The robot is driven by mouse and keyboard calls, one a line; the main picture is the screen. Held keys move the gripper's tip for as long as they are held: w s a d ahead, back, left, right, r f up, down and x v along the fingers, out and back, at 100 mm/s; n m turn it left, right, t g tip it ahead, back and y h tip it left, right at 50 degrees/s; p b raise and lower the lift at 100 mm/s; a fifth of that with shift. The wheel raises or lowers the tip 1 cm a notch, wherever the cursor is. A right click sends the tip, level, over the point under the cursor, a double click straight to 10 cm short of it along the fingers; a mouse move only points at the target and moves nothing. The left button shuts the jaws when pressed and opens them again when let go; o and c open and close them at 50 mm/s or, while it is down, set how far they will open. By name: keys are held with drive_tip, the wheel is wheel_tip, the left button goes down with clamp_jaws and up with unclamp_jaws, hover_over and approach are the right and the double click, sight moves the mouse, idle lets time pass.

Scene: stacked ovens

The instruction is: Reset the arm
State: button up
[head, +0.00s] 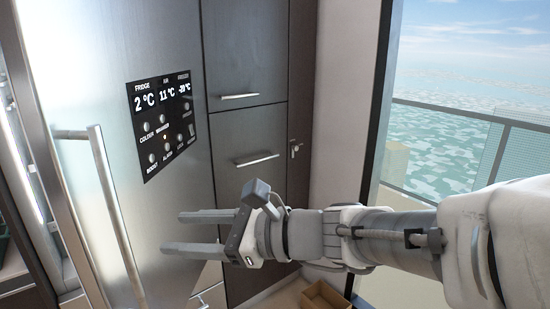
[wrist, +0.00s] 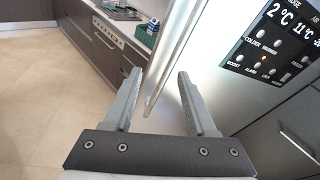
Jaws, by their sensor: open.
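My gripper (head: 192,231) is open in the head view, its two fingers pointing left in front of the steel fridge door (head: 170,215). Nothing is between the fingers in the head view. The long fridge handle (head: 118,215) is to the left of the fingertips. In the wrist view my gripper (wrist: 157,88) is open, and the handle (wrist: 172,62) shows beyond and between the fingers. I cannot tell whether a finger touches it; it looks apart. The fridge door stands partly open, with a lit gap along its left side in the head view.
A black display panel (head: 162,122) is on the door. Dark cabinets (head: 245,60) with bar handles stand behind. A window with a railing is at the right. An open brown box (head: 325,299) is on the floor. Tiled floor (wrist: 45,95) and a counter with drawers (wrist: 105,45) show in the wrist view.

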drive_tip(key=s+d+f+n+g+h, duration=0.1)
drive_tip(key=s+d+f+n+h, duration=0.3)
drive_tip(key=s+d+f+n, duration=0.15)
drive_tip(key=s+d+f+n+t+h, duration=0.1)
drive_tip(key=d+n+h, duration=0.4)
drive_tip(key=d, duration=0.6)
drive_tip(key=s+d+f+n+t+h, duration=0.1)
drive_tip(key=d+f+n+h, duration=0.1)
drive_tip(key=d+n+h, duration=0.4)
drive_tip(key=d+n, duration=0.1)
drive_tip(key=d, duration=0.4)
drive_tip(key=shift+s+f+t, duration=0.2)
drive_tip(key=shift+s+t, duration=0.15)
drive_tip(key=shift+t, duration=0.05)
drive_tip(key=shift+a, duration=0.1)
drive_tip(key=shift+c, duration=0.6)
drive_tip(key=shift+w, duration=0.15)
